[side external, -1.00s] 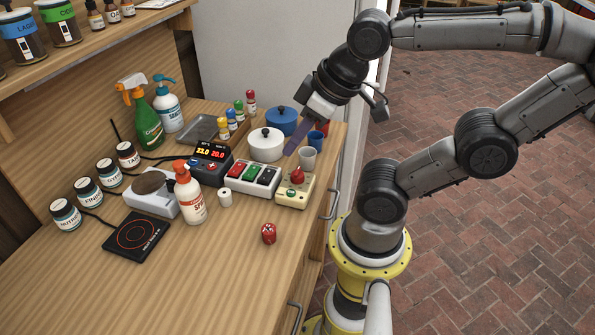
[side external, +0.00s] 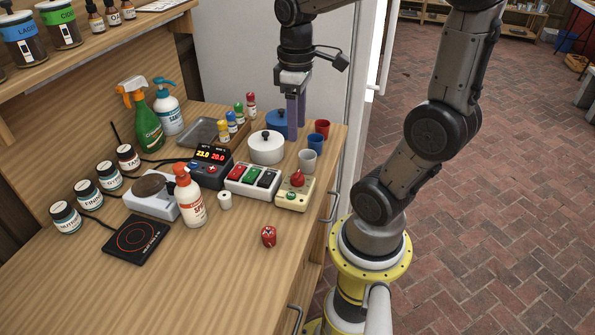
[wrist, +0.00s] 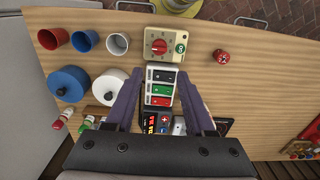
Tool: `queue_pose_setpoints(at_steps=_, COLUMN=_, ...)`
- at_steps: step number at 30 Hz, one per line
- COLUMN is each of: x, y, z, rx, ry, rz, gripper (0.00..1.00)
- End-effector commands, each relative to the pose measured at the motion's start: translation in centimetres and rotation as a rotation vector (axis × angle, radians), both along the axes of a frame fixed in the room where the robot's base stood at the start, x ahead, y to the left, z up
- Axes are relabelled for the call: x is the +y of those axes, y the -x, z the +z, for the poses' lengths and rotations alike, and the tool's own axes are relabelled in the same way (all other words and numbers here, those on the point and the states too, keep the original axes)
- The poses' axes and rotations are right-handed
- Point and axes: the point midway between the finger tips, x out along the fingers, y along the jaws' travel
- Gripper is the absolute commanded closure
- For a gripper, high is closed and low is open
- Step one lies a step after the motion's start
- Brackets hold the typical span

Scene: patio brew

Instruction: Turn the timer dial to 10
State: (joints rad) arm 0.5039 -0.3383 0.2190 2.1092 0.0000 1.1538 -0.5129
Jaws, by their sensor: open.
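The timer is a cream box (side external: 288,201) at the right front of the bench, with a red dial (side external: 297,178) on top and a round green button beside it. In the wrist view the red dial (wrist: 158,46) sits on a numbered face, too small to read. My gripper (side external: 296,130) points down, its two purple fingers apart and empty. It hangs above the back of the bench, near the pots and cups, behind the timer. In the wrist view the timer lies beyond the fingertips, touching nothing of mine.
A switch box (side external: 252,190) stands left of the timer, with a white pot (side external: 266,151) and blue pot (side external: 274,119) behind. A white cup (side external: 307,161), blue cup (side external: 315,141) and red cup (side external: 322,127) stand close by.

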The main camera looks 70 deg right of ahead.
Motion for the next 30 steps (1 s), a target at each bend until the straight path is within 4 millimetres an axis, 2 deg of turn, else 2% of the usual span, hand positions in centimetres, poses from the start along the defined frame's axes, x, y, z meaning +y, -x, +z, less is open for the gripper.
queue_pose_setpoints(at_steps=5, x=-0.1, y=0.2, z=-1.3, rx=0.003, ry=-0.002, rz=-0.01, gripper=0.46)
queue_pose_setpoints(at_steps=8, x=-0.1, y=0.2, z=-2.9, rx=0.004, ry=-0.002, rz=-0.01, gripper=0.46)
queue_pose_setpoints(at_steps=21, x=0.0, y=0.2, z=-11.1, rx=0.004, ry=-0.002, rz=-0.009, gripper=0.46)
queue_pose_setpoints(at_steps=25, x=-0.1, y=0.2, z=-12.7, rx=0.002, ry=-0.001, rz=-0.009, gripper=0.46)
queue_pose_setpoints(at_steps=30, x=-0.1, y=0.1, z=-13.6, rx=-0.001, ry=0.0, rz=-0.009, gripper=0.46)
